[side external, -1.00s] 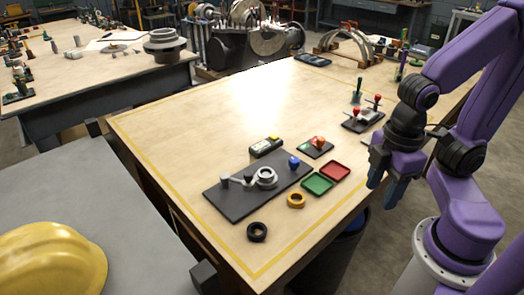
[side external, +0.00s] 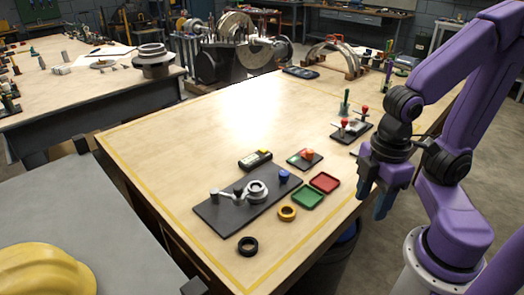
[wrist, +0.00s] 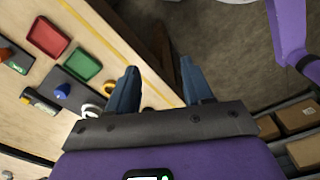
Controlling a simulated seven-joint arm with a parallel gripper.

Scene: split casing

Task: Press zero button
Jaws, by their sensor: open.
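A small dark handheld meter (side external: 255,160) with a pale display and a yellow part lies behind the dark plate; it also shows at the left of the wrist view (wrist: 40,101). A small board (side external: 305,159) with a red knob and a green patch sits to its right. I cannot tell which of these carries the zero button; no label is readable. My gripper (side external: 374,200) hangs at the table's right edge, clear of both. In the wrist view its two blue fingers (wrist: 160,88) are apart with nothing between them.
The dark plate (side external: 225,211) bears a grey ring, a small lever-like part and a blue knob. Green (side external: 309,199) and red (side external: 325,183) trays lie nearer my gripper. Orange (side external: 287,214) and black (side external: 248,246) rings lie in front. Red-knobbed levers (side external: 352,130) stand behind. The table's middle is clear.

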